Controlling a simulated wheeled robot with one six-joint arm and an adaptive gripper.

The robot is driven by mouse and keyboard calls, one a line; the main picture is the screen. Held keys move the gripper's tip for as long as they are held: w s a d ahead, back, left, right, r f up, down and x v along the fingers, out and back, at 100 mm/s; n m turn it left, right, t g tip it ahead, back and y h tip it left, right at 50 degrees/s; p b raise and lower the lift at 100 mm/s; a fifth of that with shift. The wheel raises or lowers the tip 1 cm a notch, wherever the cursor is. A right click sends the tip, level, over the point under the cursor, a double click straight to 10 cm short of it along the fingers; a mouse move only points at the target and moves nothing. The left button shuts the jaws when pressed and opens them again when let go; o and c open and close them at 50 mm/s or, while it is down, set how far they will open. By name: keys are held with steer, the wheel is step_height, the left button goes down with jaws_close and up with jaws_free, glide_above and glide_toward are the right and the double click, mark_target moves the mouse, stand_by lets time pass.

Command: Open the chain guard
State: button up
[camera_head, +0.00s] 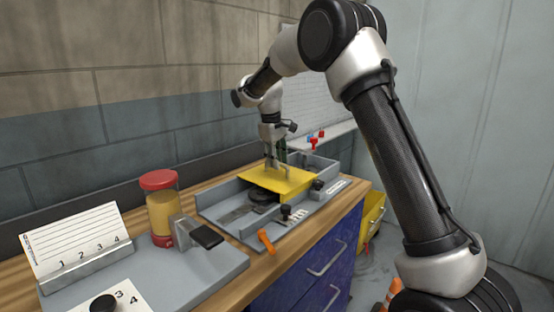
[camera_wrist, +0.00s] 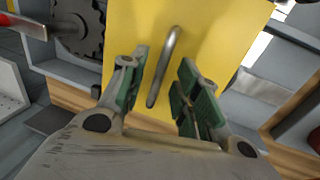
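The chain guard (camera_head: 285,181) is a yellow plate on the grey runout unit. It looks slightly tilted, with a dark gap and a dark round part (camera_head: 262,197) under its front edge. In the wrist view the yellow guard (camera_wrist: 225,35) fills the middle, with a grey bar handle (camera_wrist: 164,66) standing on it. A dark toothed sprocket (camera_wrist: 82,28) shows beside the guard there. My gripper (camera_wrist: 160,88) is open, its green-padded fingers on either side of the handle, with space between the pads and the bar. In the head view my gripper (camera_head: 275,160) is just above the guard.
The grey unit (camera_head: 222,222) has low walls, black knobs (camera_head: 318,185) and an orange lever (camera_head: 266,242). A red-capped yellow jar (camera_head: 162,208) and a numbered card (camera_head: 75,240) stand to the left. A yellow bin (camera_head: 371,217) is beside the blue drawers (camera_head: 322,262).

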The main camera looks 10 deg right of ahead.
jaws_close()
steer(key=s+a, duration=1.1)
steer(key=a, duration=0.4)
steer(key=shift+s+a, duration=0.3)
steer(key=shift+a, duration=0.1)
steer(key=shift+o, duration=0.5)
jaws_free()
step_height(320, 180, up, 12)
steer(key=s+a, duration=0.1)
steer(key=a, duration=0.1)
steer(key=shift+s, duration=0.15)
